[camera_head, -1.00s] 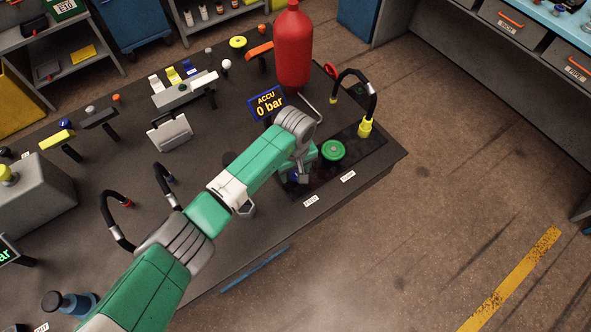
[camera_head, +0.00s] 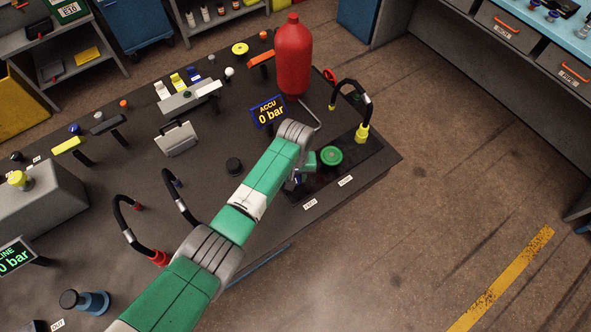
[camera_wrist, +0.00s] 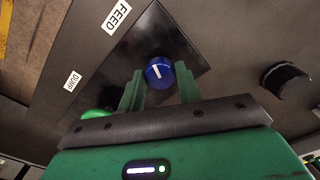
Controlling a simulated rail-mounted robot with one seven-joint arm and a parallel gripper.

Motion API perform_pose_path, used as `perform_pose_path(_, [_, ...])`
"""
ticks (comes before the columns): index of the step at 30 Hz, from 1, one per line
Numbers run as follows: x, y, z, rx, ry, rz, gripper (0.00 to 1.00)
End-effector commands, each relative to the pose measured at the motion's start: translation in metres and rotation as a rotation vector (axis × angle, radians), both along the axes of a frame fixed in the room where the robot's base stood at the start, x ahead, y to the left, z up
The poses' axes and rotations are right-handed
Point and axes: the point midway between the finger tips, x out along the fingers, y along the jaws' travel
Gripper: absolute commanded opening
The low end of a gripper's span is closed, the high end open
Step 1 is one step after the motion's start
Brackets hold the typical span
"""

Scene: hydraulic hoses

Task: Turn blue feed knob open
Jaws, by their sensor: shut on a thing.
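The blue feed knob (camera_wrist: 159,72) sits on a dark panel by the FEED label (camera_wrist: 116,16), with a short white mark on its top. In the wrist view, my gripper (camera_wrist: 159,85) has one finger on each side of the knob and is shut on it. In the head view, only a bit of the blue knob (camera_head: 297,179) shows beside my gripper (camera_head: 303,172), and my wrist hides the rest. A FEED label (camera_head: 310,204) lies in front of it. The ACCU display (camera_head: 268,111) reads 0 bar.
The green knob (camera_head: 331,156) stands close beside my gripper, by the DUMP label (camera_wrist: 73,80). A yellow-ended black hose (camera_head: 367,105) arches behind it. A red cylinder (camera_head: 293,58) stands at the back.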

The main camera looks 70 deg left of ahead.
Motion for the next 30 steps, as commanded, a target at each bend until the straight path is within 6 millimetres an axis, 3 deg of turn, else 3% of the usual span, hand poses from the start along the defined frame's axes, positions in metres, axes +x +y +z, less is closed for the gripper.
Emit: perform_pose_path(30, [-0.0004,0.0015,0.0007,0.0,-0.001,-0.937,0.11])
